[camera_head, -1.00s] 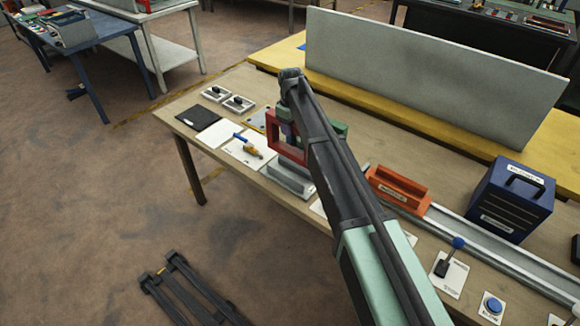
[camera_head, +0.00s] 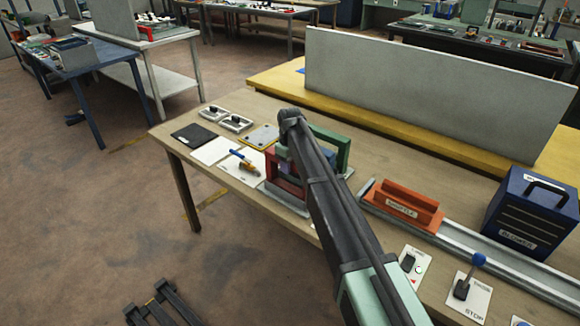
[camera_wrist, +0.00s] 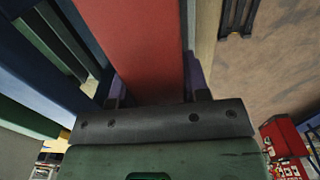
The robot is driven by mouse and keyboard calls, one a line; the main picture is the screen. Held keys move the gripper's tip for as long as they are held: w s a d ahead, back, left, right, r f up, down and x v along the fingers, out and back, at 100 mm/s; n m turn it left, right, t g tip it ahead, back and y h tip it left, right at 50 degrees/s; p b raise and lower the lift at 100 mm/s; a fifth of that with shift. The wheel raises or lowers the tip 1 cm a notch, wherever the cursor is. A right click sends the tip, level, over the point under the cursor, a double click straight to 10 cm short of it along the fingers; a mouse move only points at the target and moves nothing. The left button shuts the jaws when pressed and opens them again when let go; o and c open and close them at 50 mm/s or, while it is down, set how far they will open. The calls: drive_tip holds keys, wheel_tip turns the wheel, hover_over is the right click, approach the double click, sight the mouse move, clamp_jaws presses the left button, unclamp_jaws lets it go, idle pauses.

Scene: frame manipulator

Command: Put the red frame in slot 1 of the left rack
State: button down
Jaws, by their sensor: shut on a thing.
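The red frame (camera_head: 271,168) stands upright at a light grey rack (camera_head: 290,208) on the wooden table, partly hidden by my arm. I cannot tell whether its lower edge is seated in a slot. In the wrist view a bar of the red frame (camera_wrist: 140,45) runs up between the fingers of my gripper (camera_wrist: 157,97), which is shut on it. My gripper is hidden in the head view. A green frame (camera_head: 340,140) stands just behind the red one, with a blue frame (camera_head: 316,158) partly visible between them. Slot numbers cannot be read.
Left of the rack lie a white sheet with a screwdriver (camera_head: 244,163), a dark pad (camera_head: 193,133) and two switch boxes. On the right are an orange block (camera_head: 402,205) on a metal rail, a blue case (camera_head: 531,208) and a lever panel. A grey partition (camera_head: 435,95) stands behind.

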drive_tip(key=c, duration=0.6)
unclamp_jaws()
wheel_tip(320, 180, up, 12)
drive_tip(key=p, duration=1.2)
drive_tip(key=shift+r, duration=0.15)
drive_tip(key=shift+s, duration=0.1)
